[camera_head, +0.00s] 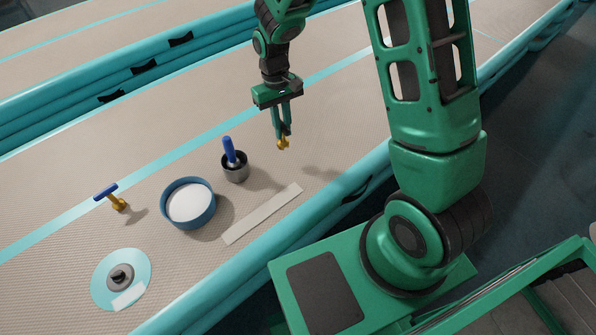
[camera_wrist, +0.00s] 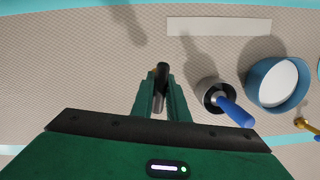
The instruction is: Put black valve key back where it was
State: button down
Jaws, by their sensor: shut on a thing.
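My gripper (camera_head: 282,126) hangs above the beige mat and is shut on the black valve key. In the wrist view, the key's black bar (camera_wrist: 162,72) shows between the fingers. In the head view, a gold end (camera_head: 283,143) sticks out below the fingertips; most of the key is hidden by them. A shadow lies on the mat to the lower right, so the key looks raised. A white strip (camera_head: 262,213) lies flat and bare on the mat, below and left of my gripper; it also shows in the wrist view (camera_wrist: 219,26).
A dark cup (camera_head: 235,173) holds a blue-handled tool. Beside it stands a blue bowl (camera_head: 172,218) with white inside. A blue-and-gold valve key (camera_head: 108,194) and a teal disc (camera_head: 138,261) with a grey valve lie further left. Teal inflatable walls (camera_head: 225,273) border the mat.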

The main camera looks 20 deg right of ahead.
jog(key=s+a+r+n, duration=0.2)
jog(key=s+a+r, duration=0.1)
jog(key=s+a, duration=0.5)
jog(key=shift+w+d+f, duration=0.4)
jog(key=shift+d+f, duration=1.5)
jog(key=shift+w+d+f, duration=0.4)
jog(key=shift+d+f, duration=1.45)
jog(key=shift+w+d+f, duration=0.4)
jog(key=shift+d+f, duration=1.5)
jog(key=shift+f, duration=0.1)
jog(key=c, duration=1.7)
grip_release()
jog(key=r, duration=0.4)
jog(key=w+r, duration=0.1)
jog(key=r, duration=0.7)
jog(key=shift+w+a+r, duration=0.1)
jog(key=shift+w+a, duration=0.15)
jog(key=shift+w, duration=0.1)
